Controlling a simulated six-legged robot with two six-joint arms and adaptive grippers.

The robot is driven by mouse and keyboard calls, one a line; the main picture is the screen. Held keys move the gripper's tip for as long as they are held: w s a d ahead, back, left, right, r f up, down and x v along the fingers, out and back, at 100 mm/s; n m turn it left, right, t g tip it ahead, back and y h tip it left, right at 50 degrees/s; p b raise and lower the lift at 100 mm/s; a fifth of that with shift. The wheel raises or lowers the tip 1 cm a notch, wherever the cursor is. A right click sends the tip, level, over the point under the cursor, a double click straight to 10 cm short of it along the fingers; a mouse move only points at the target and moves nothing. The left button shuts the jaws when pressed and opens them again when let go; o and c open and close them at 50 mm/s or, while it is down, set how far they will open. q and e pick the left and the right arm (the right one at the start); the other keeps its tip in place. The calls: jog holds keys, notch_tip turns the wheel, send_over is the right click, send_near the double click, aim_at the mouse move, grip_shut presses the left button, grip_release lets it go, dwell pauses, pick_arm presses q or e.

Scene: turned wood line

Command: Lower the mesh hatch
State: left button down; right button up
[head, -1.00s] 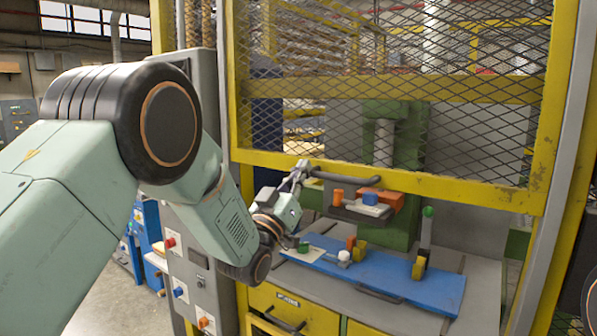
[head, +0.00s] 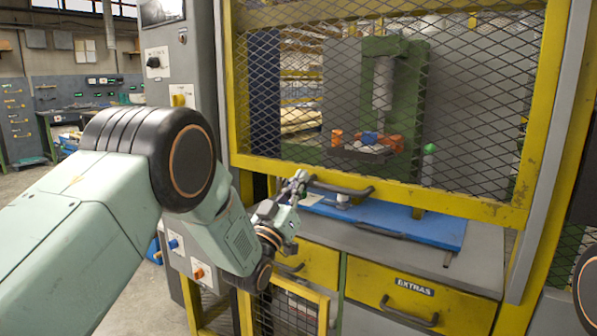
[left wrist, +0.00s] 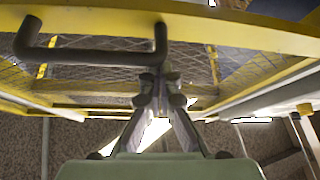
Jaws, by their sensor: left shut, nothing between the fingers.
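The mesh hatch (head: 475,205) is a yellow frame with a diamond wire mesh. It hangs partly lowered in front of the machine, its bottom rail above the bench top and overlapping the blue board in the picture. A dark bar handle (head: 342,188) is on its bottom rail; the handle also shows in the left wrist view (left wrist: 90,56). My left gripper (head: 300,180) is shut and empty at the handle's left end. In the left wrist view its fingertips (left wrist: 160,88) meet close to one handle post; I cannot tell whether they touch it. My right gripper is out of view.
A blue board (head: 400,220) lies on the grey bench top (head: 480,258) below the hatch. Behind the mesh is a small tray (head: 365,157) with orange and blue pieces. Yellow drawers (head: 420,300) are under the bench. A grey control panel (head: 180,60) stands left.

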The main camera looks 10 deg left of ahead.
pick_arm(q)
notch_tip(320, 180, down, 15)
jog(key=b, duration=0.8)
jog(key=shift+d+f, duration=0.1)
